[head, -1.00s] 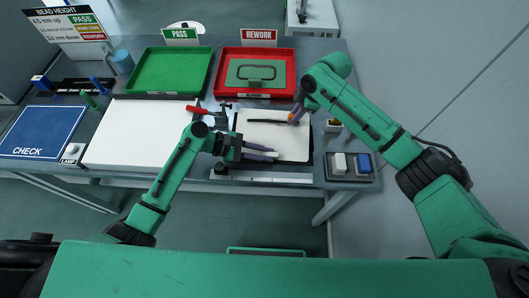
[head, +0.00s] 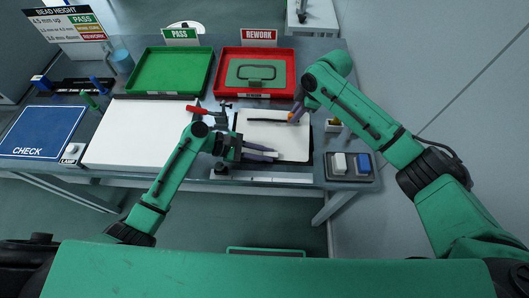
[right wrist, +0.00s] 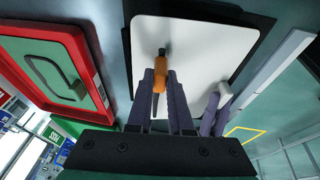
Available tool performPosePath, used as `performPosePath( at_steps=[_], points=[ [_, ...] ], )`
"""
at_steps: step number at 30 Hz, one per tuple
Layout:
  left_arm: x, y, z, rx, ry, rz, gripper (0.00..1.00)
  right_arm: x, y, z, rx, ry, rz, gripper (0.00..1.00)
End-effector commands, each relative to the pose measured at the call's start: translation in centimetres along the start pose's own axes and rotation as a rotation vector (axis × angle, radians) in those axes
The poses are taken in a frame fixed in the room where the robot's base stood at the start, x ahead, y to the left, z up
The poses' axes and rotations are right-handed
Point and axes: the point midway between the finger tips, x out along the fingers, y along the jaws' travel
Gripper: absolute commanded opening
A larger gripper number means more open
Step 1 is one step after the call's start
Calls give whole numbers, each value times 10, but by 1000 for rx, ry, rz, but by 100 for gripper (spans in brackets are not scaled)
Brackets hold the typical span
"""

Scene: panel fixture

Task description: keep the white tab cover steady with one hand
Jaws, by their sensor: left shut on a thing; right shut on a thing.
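The white tab cover (right wrist: 224,95) shows in the right wrist view as a small pale piece at the tips of my left gripper (right wrist: 218,106), at the edge of a white panel (right wrist: 190,40). My right gripper (head: 294,117) is shut on an orange-handled tool (right wrist: 159,76) with a dark tip, over the panel. Whether the tip touches the panel is unclear.
A red REWORK tray (head: 232,91) holding a green panel with a dark loop and a green PASS tray (head: 172,71) stand behind. A red-handled clamp (head: 197,109) is left of the panel. A white and blue button box (head: 348,176) is at right.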

Motion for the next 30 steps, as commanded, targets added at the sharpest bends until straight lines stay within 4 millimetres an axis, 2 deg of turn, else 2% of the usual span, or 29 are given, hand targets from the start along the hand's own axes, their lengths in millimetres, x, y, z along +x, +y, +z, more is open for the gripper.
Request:
performPosePath(
  at_steps=[30],
  points=[
    [1,-3,-3,-2,4,-8,0,-21,3,-6,1,0,0,0]
  ],
)
